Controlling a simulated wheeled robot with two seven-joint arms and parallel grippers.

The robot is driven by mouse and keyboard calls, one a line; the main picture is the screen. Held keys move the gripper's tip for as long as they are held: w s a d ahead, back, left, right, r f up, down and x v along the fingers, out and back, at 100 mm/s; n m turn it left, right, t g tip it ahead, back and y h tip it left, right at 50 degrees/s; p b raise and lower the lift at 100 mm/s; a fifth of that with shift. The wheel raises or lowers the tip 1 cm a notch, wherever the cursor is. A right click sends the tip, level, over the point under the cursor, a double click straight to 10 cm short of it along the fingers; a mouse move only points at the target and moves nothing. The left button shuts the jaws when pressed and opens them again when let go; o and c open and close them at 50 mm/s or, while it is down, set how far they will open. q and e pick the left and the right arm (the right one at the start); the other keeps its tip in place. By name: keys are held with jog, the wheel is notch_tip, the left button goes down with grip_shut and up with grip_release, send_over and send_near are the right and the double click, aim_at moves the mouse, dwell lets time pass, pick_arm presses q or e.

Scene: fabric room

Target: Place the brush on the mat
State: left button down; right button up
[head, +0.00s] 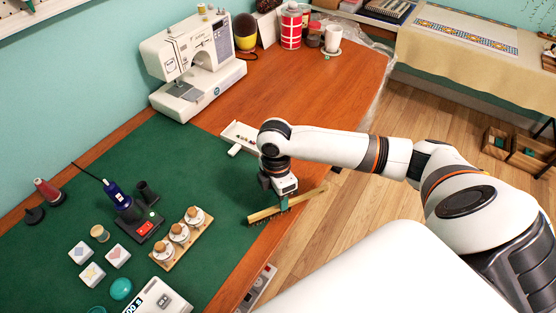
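The brush (308,196) is a long wooden bar with dark bristles along its lower side. It lies at a slant across the right edge of the green mat (208,168), with its left end over the mat and its right end out past the table's front edge. My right gripper (284,203) points down at the middle of the brush, with its fingers around the wood; it looks shut on it. Whether the bristles touch the surface I cannot tell. My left gripper is out of view.
On the mat stand a wooden rack of stoppered jars (180,238), a blue tool on a stand (120,200), white blocks (92,274) and a scale (158,298). A sewing machine (190,65) and a white tray (238,135) are farther back. The mat's middle is clear.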

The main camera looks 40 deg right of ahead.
aim_at(289, 206)
jog(key=shift+s+f, duration=0.15)
jog(key=shift+f, duration=1.05)
jog(key=shift+s+f, duration=0.1)
jog(key=shift+f, duration=1.05)
